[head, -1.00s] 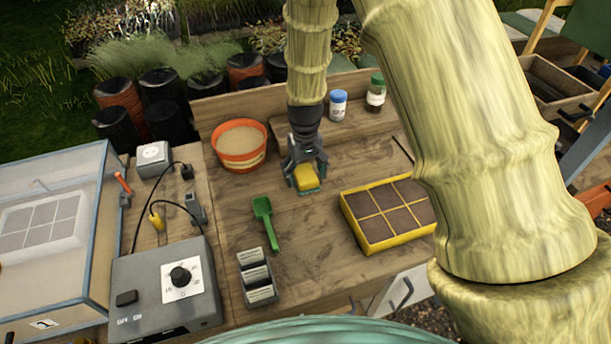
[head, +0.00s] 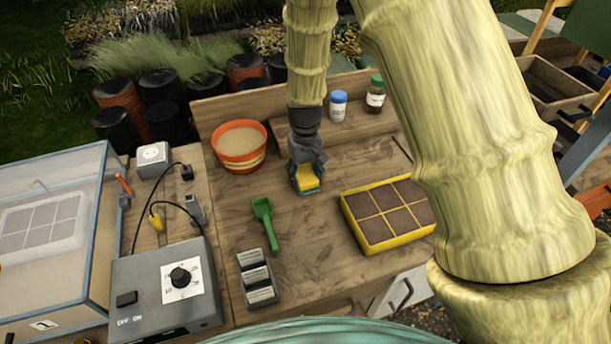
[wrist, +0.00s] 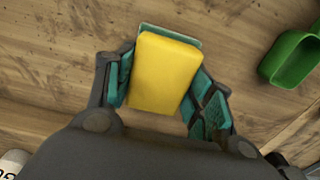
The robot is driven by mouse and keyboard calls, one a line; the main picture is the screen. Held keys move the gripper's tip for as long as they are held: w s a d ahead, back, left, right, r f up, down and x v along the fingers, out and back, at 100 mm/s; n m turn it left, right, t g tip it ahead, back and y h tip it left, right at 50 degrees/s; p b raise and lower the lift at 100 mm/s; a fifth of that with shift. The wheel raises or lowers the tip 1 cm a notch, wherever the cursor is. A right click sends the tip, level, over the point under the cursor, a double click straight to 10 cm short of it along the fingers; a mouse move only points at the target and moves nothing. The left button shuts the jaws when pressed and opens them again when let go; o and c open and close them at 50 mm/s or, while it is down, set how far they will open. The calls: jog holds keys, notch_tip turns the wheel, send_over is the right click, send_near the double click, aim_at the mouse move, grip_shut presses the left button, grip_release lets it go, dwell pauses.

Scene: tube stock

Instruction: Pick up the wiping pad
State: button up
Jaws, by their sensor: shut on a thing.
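The wiping pad (head: 306,178) is a yellow block with a teal-green layer on its underside. It sits at the wooden bench top, between the orange tub and the yellow seed tray. My gripper (head: 307,181) points down over it. In the wrist view the pad (wrist: 163,72) lies between the two teal-lined fingers of my gripper (wrist: 165,88), which are shut on it from both sides. Whether the pad touches the bench or is just above it, I cannot tell.
A green scoop (head: 265,223) lies left of the pad. An orange tub (head: 239,147) stands behind left. A yellow-framed tray (head: 388,214) is at right. Two jars (head: 338,106) stand behind on a raised ledge. A grey control box (head: 165,288) is at front left.

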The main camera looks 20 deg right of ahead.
aim_at(305, 173)
notch_tip(305, 173, up, 10)
jog(key=shift+f+b, duration=0.1)
jog(key=shift+b, duration=0.95)
